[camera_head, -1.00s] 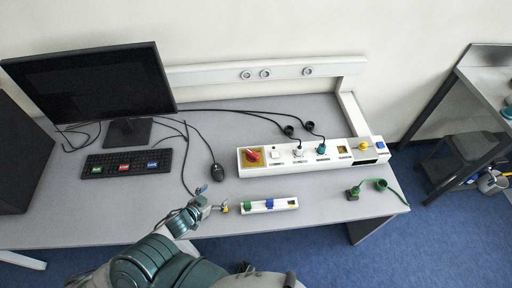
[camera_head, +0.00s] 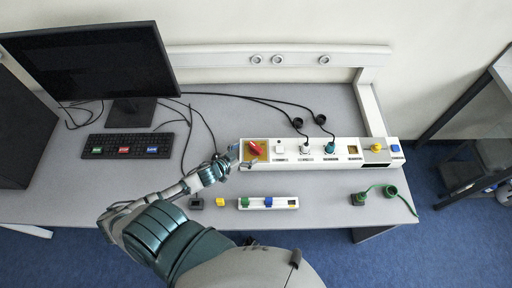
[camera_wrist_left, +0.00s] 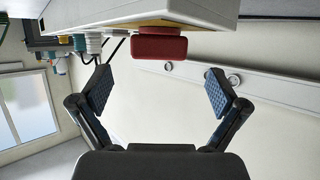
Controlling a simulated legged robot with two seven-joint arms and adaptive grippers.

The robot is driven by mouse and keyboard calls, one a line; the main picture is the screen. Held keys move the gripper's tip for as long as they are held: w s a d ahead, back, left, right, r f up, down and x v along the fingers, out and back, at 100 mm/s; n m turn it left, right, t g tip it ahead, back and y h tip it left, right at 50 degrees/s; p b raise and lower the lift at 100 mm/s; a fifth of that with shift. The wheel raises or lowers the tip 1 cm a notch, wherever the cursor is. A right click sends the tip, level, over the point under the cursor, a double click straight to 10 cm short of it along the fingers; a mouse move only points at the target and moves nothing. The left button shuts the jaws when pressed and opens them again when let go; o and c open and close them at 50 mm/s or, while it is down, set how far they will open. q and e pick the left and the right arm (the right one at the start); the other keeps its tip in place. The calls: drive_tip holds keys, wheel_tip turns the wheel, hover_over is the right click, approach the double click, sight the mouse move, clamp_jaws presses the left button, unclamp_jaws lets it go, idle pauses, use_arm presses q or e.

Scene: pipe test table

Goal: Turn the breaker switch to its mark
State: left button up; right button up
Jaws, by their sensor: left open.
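The breaker switch is a red handle (camera_head: 257,148) on a yellow plate (camera_head: 249,156) at the left end of the long white panel (camera_head: 317,175). In the head view the handle looks slanted; its mark cannot be made out. My left gripper (camera_head: 233,157) is at the left end of the panel, close to the switch. In the left wrist view the gripper (camera_wrist_left: 160,95) is open and empty, and the red handle (camera_wrist_left: 158,47) shows beyond and between its fingers, apart from both. My right gripper is not in view.
A small white block strip (camera_head: 268,203), a yellow cube (camera_head: 220,201) and a dark block (camera_head: 196,203) lie in front of the panel. A green cable plug (camera_head: 360,198) lies at right. The keyboard (camera_head: 126,146) and monitor (camera_head: 92,75) stand at left.

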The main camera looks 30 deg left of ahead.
sight(253, 149)
use_arm(q)
drive_tip(key=x, duration=0.6)
drive_tip(key=shift+w+d, duration=0.1)
drive_tip(key=shift+w, duration=0.05)
drive_tip(key=c, duration=1.2)
